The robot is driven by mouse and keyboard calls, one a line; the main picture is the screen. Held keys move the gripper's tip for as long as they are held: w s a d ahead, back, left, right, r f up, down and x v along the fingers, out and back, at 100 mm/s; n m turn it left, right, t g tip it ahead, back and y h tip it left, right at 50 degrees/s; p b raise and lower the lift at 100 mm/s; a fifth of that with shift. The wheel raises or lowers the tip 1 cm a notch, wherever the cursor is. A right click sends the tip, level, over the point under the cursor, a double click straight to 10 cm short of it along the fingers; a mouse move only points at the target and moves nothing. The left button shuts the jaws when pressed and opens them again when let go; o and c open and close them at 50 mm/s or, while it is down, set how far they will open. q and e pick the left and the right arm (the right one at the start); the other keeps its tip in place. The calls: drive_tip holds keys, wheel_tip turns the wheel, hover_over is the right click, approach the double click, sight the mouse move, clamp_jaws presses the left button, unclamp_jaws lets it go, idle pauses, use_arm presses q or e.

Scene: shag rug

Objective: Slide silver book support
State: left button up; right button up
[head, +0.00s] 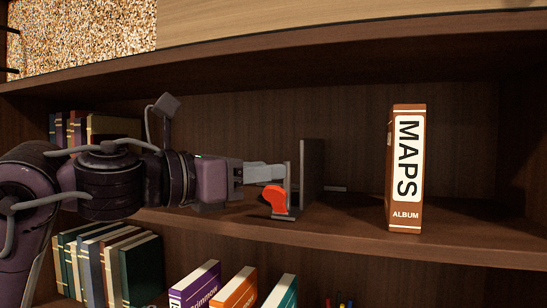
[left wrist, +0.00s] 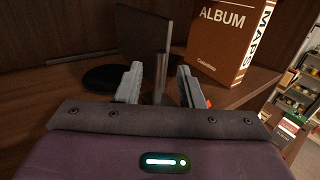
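The book support stands on the middle shelf, left of the brown MAPS album (head: 406,170). It has a dark upright plate (head: 312,172) and a thin silver upright post, which shows in the left wrist view (left wrist: 162,72). A dark flat round base lies beside it on the shelf (left wrist: 105,78). My left gripper (head: 278,178) reaches in from the left at the support. In the left wrist view its two fingers (left wrist: 160,88) stand apart on either side of the silver post, with gaps showing. A red piece (head: 274,201) shows by the near finger. My right gripper is out of view.
The album stands upright on the right, apart from the plate, with bare shelf (head: 350,213) between them. Dark books (head: 75,130) stand at the far left of this shelf. More books (head: 140,270) fill the shelf below. The upper shelf board is overhead.

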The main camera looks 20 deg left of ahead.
sight(304, 171)
use_arm(q)
drive_tip(key=x, duration=0.2)
drive_tip(key=shift+w+d+p, duration=0.2)
drive_tip(key=shift+w+p, duration=0.1)
drive_tip(key=shift+w+d+f, duration=0.1)
drive_tip(key=shift+w+d, duration=0.1)
drive_tip(key=shift+w, duration=0.1)
drive_tip(key=shift+s, duration=0.1)
drive_tip(key=shift+s+a, duration=0.1)
drive_tip(key=shift+a, duration=0.05)
drive_tip(key=shift+c, duration=1.3)
clamp_jaws()
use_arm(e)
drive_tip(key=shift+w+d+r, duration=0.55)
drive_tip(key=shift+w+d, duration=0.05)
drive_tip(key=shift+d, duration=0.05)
